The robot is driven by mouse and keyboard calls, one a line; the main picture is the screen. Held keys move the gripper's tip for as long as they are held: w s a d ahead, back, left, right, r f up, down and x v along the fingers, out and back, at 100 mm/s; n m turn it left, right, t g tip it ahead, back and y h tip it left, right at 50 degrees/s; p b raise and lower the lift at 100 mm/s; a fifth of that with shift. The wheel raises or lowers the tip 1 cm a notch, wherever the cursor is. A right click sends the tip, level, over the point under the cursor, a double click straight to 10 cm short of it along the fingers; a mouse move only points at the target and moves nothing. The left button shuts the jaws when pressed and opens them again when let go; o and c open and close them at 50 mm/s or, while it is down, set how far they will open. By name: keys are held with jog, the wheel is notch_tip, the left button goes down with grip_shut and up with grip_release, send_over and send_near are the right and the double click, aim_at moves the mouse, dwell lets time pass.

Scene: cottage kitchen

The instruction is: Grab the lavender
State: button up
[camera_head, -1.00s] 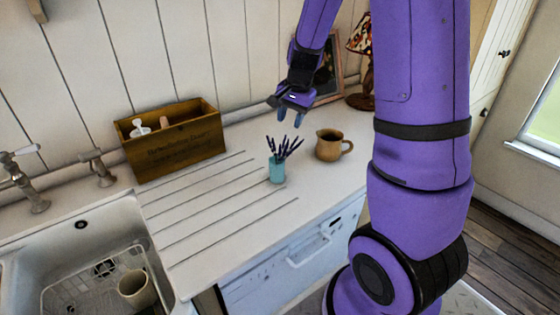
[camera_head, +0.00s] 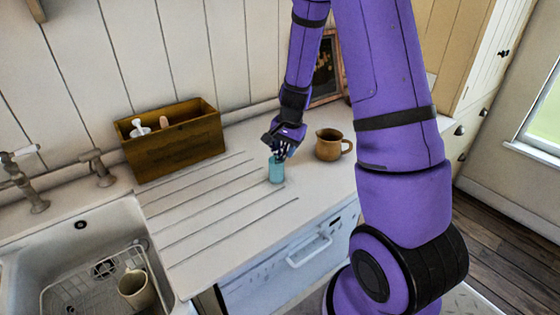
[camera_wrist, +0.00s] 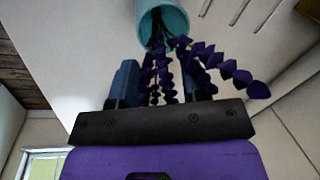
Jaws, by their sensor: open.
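The lavender (camera_wrist: 205,58) is several dark purple sprigs in a small turquoise cup (camera_head: 276,171) on the counter. In the wrist view the cup (camera_wrist: 163,20) is at the top and the sprigs fan out toward the camera. My gripper (camera_head: 279,150) is just above the cup and hides most of the lavender in the head view. In the wrist view my gripper (camera_wrist: 160,80) is open, with blue fingers on both sides of some stems. Other sprigs spread to the right, past the right finger. Whether the fingers touch the stems I cannot tell.
A brown mug (camera_head: 329,146) stands close on the right of the cup. A wooden box (camera_head: 175,147) with bottles is at the back left. A sink (camera_head: 60,245) holding a mug (camera_head: 136,290) is at the lower left. The grooved counter (camera_head: 215,225) in front is clear.

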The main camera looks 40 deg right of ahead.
jog(key=shift+f, duration=0.2)
grip_shut()
jog(key=shift+r, duration=0.15)
